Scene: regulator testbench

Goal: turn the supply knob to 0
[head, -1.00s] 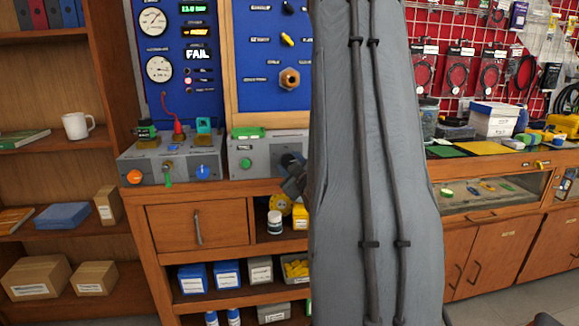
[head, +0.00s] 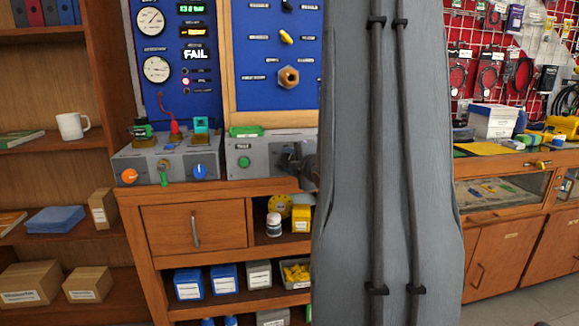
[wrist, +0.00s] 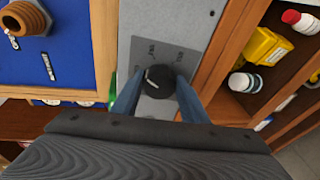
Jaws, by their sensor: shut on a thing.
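The supply knob (wrist: 160,83) is a dark round knob on a grey control box, with small labels around it that are too small to read surely. A light pointer mark shows near its upper left edge in the wrist view. My gripper (wrist: 158,80) is shut on the knob, with one blue finger on each side. In the head view the grey box (head: 258,172) sits on the wooden bench, with a green button at its left. My gripper (head: 303,165) is at the box's right side there, and the knob is hidden.
A second grey box (head: 180,172) with orange and blue knobs stands to the left. Behind are a blue gauge panel (head: 172,95) reading FAIL and a blue board (head: 255,100) with a brass fitting. Shelves below hold bottles and boxes. My arm blocks much of the right side.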

